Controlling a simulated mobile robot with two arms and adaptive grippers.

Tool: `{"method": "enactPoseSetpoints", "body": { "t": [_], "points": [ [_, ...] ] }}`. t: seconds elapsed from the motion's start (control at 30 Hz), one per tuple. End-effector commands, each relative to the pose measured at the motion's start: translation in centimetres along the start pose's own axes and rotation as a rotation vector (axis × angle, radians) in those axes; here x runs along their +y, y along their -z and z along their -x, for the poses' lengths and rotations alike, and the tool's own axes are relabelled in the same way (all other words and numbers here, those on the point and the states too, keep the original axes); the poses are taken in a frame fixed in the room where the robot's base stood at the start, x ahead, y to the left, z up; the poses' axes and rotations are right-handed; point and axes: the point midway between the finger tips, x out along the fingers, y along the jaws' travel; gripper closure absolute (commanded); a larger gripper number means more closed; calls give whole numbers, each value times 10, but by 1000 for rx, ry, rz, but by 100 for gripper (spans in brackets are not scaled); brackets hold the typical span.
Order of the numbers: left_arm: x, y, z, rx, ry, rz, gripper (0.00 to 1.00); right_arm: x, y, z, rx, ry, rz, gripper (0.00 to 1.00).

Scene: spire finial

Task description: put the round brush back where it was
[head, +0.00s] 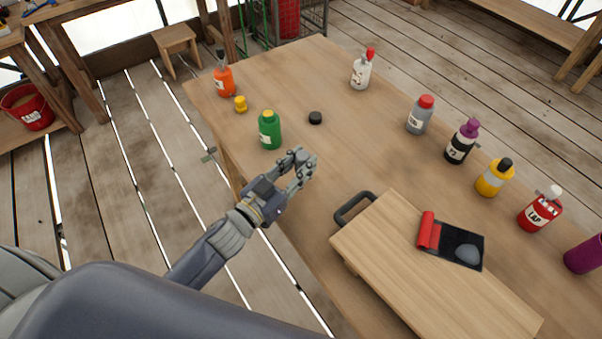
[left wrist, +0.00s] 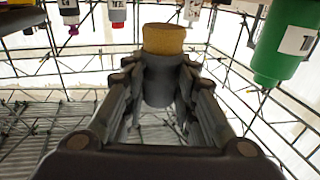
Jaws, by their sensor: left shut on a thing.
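My left gripper (head: 302,166) is shut on a short dark grey cylinder with a tan end, which I take for the round brush (left wrist: 163,80). In the left wrist view the tan part (left wrist: 164,38) points to the top of the picture and the grey body sits between both fingers (left wrist: 160,95). In the head view the gripper holds it over the table's left edge, just right of and nearer than the green bottle (head: 269,132). The fingers hide most of it there. My right gripper is not in view.
The table (head: 330,150) bears a black disc (head: 316,118), a yellow cap (head: 240,104), an orange bottle (head: 224,82) and several bottles along the right.

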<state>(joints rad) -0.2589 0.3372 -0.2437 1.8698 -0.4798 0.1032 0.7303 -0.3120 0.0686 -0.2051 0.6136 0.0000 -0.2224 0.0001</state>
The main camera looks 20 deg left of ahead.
Motion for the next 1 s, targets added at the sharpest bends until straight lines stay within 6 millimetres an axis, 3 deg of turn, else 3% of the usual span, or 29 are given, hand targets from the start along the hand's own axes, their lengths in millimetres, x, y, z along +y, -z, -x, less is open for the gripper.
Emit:
{"method": "enactPoseSetpoints", "body": {
  "t": [0.1,0.27,0.63,0.67,0.73,1.0],
  "points": [
    [0,-20,1,-4,2,2,100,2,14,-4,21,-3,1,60],
    [0,-35,1,-1,1,1,100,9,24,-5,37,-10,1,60],
    [0,-40,2,-2,0,0,100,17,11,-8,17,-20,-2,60],
    [0,-39,2,-2,0,0,70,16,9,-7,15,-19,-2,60],
    [0,-38,2,-2,0,0,54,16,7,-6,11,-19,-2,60],
    [0,-38,2,-2,0,0,54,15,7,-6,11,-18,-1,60]
  ]
}}
